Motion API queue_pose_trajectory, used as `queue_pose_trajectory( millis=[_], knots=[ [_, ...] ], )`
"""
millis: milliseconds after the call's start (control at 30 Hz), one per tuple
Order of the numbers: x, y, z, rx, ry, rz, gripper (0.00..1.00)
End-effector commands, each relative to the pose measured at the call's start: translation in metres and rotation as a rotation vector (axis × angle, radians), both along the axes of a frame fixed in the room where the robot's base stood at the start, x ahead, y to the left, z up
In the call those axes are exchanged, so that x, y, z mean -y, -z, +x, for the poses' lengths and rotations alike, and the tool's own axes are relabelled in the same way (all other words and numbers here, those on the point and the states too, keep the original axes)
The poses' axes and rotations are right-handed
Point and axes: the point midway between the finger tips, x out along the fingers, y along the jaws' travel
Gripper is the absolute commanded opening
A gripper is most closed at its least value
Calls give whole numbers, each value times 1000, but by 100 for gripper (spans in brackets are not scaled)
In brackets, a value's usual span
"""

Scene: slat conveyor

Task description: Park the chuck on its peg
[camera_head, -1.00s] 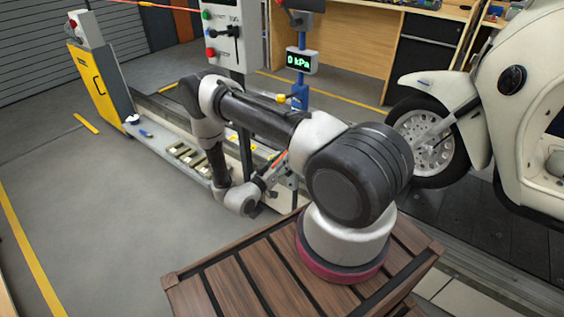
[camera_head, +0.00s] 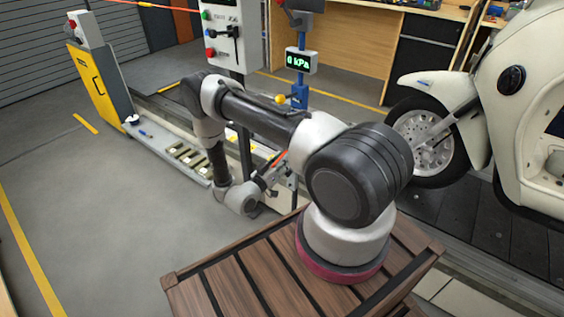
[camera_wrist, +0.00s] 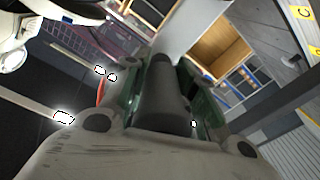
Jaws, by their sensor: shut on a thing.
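My gripper (camera_wrist: 165,70) is shut on a dark, round-bodied thing, which I take to be the chuck (camera_wrist: 160,95). It lies lengthwise between the greenish fingers in the wrist view. In the head view my gripper (camera_head: 272,172) is low beside the grey control post and partly hidden by my own arm. A red and dark part shows near it, too small to make out. A blue post with a gauge display (camera_head: 300,61) reading 0 kPa stands behind my arm. A yellow knob (camera_head: 280,98) shows beside this post. I cannot make out the peg clearly.
A cream scooter (camera_head: 500,90) with its front wheel (camera_head: 425,140) stands at the right. A control box (camera_head: 222,38) with buttons is behind my arm. A low ledge with small plates (camera_head: 188,157) runs at left. A red hose (camera_wrist: 101,92) shows in the wrist view. The left floor is clear.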

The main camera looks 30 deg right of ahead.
Motion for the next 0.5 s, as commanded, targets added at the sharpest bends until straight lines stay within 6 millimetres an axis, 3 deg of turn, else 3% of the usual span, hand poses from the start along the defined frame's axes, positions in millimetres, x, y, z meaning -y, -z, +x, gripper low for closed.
queue_pose_trajectory(
  millis=[500],
  knots=[
    [8,0,3,0,1,0,0]
  ],
)
